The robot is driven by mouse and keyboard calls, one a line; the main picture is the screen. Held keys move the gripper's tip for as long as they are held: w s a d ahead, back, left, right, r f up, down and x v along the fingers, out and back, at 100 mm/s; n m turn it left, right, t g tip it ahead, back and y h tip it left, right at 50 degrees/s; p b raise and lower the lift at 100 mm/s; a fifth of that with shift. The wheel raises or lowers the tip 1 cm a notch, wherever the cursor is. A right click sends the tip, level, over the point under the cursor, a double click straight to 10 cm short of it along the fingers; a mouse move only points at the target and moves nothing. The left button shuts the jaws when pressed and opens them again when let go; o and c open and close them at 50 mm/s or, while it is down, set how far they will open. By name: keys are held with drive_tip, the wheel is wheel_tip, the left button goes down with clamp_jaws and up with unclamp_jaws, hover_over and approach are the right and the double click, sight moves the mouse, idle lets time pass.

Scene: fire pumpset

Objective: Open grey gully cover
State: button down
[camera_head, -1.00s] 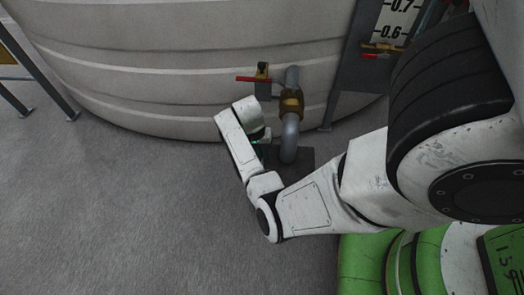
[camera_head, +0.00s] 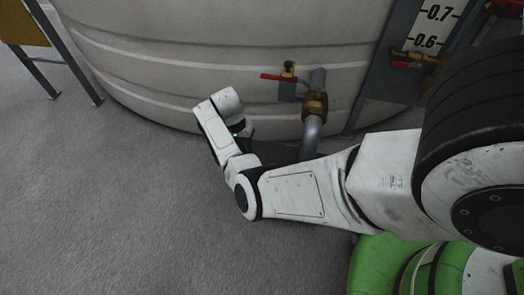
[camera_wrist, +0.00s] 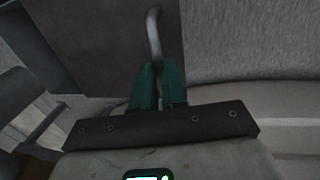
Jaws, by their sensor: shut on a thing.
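The grey gully cover (camera_wrist: 105,35) shows in the wrist view as a dark flat plate. In the head view my gripper (camera_head: 243,131) is mostly hidden behind my white wrist, near the foot of the tank. My arm hides most of the cover there.
A large pale tank (camera_head: 200,60) stands close behind my gripper. A grey pipe (camera_head: 312,130) with a brass fitting (camera_head: 315,104) and a red-lever valve (camera_head: 285,76) stick out from it. Grey floor (camera_head: 120,200) is clear at left.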

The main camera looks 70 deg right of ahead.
drive_tip(key=shift+w+a+b, duration=0.1)
drive_tip(key=shift+w+b, duration=0.3)
drive_tip(key=shift+w, duration=1.25)
drive_tip(key=c, duration=1.2)
unclamp_jaws()
drive_tip(key=shift+o, duration=0.2)
wheel_tip(320, 180, up, 11)
drive_tip(key=w+p, duration=0.2)
drive_tip(key=p, duration=0.3)
drive_tip(key=shift+f, duration=0.2)
